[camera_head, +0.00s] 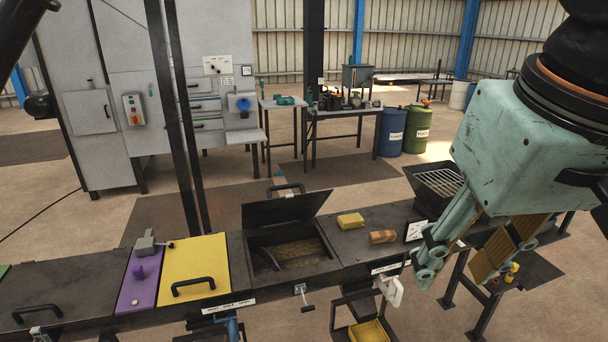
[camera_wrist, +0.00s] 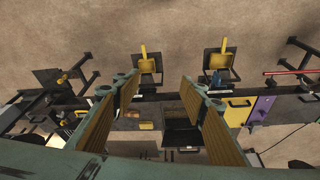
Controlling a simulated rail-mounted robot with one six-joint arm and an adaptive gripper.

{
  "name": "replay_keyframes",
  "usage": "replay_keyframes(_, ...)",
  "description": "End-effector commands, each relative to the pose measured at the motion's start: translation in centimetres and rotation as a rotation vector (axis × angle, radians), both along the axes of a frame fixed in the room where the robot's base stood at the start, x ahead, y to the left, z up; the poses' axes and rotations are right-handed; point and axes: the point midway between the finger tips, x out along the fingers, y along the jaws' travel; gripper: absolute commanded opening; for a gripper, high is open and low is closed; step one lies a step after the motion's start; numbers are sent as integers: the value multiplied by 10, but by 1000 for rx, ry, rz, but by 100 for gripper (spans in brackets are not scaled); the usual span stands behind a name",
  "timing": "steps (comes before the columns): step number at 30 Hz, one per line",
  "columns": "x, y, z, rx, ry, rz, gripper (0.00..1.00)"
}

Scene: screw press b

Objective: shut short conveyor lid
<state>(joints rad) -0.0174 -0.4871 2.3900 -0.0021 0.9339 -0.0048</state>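The short conveyor lid (camera_head: 287,208) is a dark panel with a black handle at its top edge. It stands open, tilted back behind a rectangular opening (camera_head: 290,255) in the conveyor top. Inside are brownish material and a dark curved part. My gripper (camera_head: 455,268) is open and empty, to the right of the lid and apart from it, above the right part of the conveyor. In the wrist view my gripper (camera_wrist: 158,84) has its two fingers spread wide, with the conveyor below.
A yellow sponge-like block (camera_head: 351,220) and a brown wooden piece (camera_head: 383,237) lie right of the opening. A yellow panel (camera_head: 196,270) with a handle and a purple panel (camera_head: 142,285) lie left. A dark grated hopper (camera_head: 436,186) stands near my gripper. Dark posts rise behind the conveyor.

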Motion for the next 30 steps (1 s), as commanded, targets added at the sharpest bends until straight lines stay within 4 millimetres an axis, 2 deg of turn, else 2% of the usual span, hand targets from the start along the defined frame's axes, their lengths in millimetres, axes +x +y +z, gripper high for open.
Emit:
replay_keyframes(2,14,1,10,-1,10,5,32)
replay_keyframes(12,71,9,42,-3,48,27,1)
replay_keyframes(30,175,26,79,-10,115,64,0)
